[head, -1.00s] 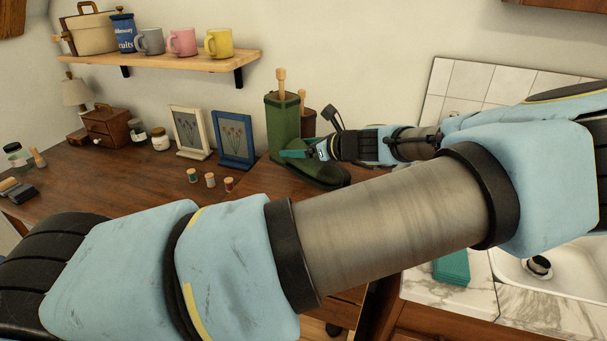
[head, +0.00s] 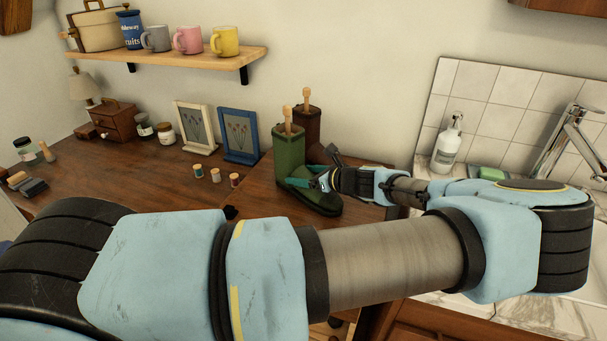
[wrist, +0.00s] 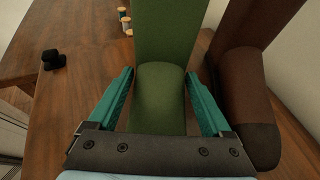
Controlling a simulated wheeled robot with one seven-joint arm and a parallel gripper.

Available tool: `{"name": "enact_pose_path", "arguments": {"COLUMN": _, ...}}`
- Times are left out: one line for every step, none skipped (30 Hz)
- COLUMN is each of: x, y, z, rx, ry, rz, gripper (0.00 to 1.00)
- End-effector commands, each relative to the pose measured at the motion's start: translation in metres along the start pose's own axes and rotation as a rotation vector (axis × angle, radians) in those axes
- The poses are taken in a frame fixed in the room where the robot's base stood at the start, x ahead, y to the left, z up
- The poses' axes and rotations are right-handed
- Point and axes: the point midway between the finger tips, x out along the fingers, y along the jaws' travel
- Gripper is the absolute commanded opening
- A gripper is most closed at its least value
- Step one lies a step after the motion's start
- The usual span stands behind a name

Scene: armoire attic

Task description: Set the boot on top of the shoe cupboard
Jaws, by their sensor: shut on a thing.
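The green boot (head: 289,158), with a wooden stick rising from its shaft, is upright at the wooden top (head: 260,192) that I take for the shoe cupboard. I cannot tell whether its sole touches that top. My gripper (head: 308,183) is shut on the green boot, its teal fingers on either side of the foot. In the wrist view the boot's foot (wrist: 160,95) lies between the two fingers (wrist: 160,100). The boot's sole is hidden in the wrist view.
A brown boot (head: 308,122) stands close behind and to the right of the green one; it also shows in the wrist view (wrist: 243,90). Thread spools (head: 215,175) and picture frames (head: 238,135) stand to the left. A soap bottle (head: 447,145) stands by the sink at right.

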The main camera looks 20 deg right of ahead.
Motion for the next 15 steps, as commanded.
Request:
{"name": "enact_pose_path", "arguments": {"x": 0.0001, "y": 0.0, "z": 0.0008, "rx": 0.0, "ry": -0.001, "rz": 0.0, "gripper": 0.0}}
{"name": "enact_pose_path", "arguments": {"x": 0.0004, "y": 0.0, "z": 0.0002, "rx": 0.0, "ry": -0.001, "rz": 0.0, "gripper": 0.0}}
{"name": "enact_pose_path", "arguments": {"x": 0.0009, "y": 0.0, "z": -0.001, "rx": 0.0, "ry": -0.001, "rz": 0.0, "gripper": 0.0}}
{"name": "enact_pose_path", "arguments": {"x": 0.0007, "y": 0.0, "z": -0.0017, "rx": 0.001, "ry": 0.0, "rz": 0.0, "gripper": 0.86}}
{"name": "enact_pose_path", "arguments": {"x": 0.0006, "y": 0.0, "z": -0.0014, "rx": 0.001, "ry": 0.0, "rz": 0.0, "gripper": 0.89}}
{"name": "enact_pose_path", "arguments": {"x": 0.0006, "y": 0.0, "z": -0.0013, "rx": 0.001, "ry": 0.0, "rz": 0.0, "gripper": 0.94}}
{"name": "enact_pose_path", "arguments": {"x": 0.0006, "y": 0.0, "z": -0.0013, "rx": 0.001, "ry": 0.0, "rz": 0.0, "gripper": 0.97}}
{"name": "enact_pose_path", "arguments": {"x": 0.0006, "y": 0.0001, "z": -0.0012, "rx": 0.001, "ry": 0.0, "rz": 0.0, "gripper": 1.0}}
{"name": "enact_pose_path", "arguments": {"x": 0.0006, "y": 0.0001, "z": -0.0012, "rx": 0.001, "ry": 0.0, "rz": 0.0, "gripper": 1.0}}
{"name": "enact_pose_path", "arguments": {"x": 0.0006, "y": 0.0001, "z": -0.0012, "rx": 0.001, "ry": 0.0, "rz": 0.0, "gripper": 1.0}}
{"name": "enact_pose_path", "arguments": {"x": 0.0006, "y": 0.0001, "z": -0.0012, "rx": 0.001, "ry": 0.0, "rz": 0.0, "gripper": 1.0}}
{"name": "enact_pose_path", "arguments": {"x": 0.0006, "y": 0.0001, "z": -0.0012, "rx": 0.001, "ry": 0.0, "rz": 0.0, "gripper": 1.0}}
{"name": "enact_pose_path", "arguments": {"x": 0.0006, "y": 0.0001, "z": -0.0011, "rx": 0.001, "ry": 0.0, "rz": 0.0, "gripper": 1.0}}
{"name": "enact_pose_path", "arguments": {"x": 0.0005, "y": 0.0001, "z": -0.001, "rx": 0.0, "ry": 0.0, "rz": 0.0, "gripper": 1.0}}
{"name": "enact_pose_path", "arguments": {"x": 0.0001, "y": 0.0001, "z": -0.0002, "rx": 0.0, "ry": 0.0, "rz": 0.0, "gripper": 1.0}}
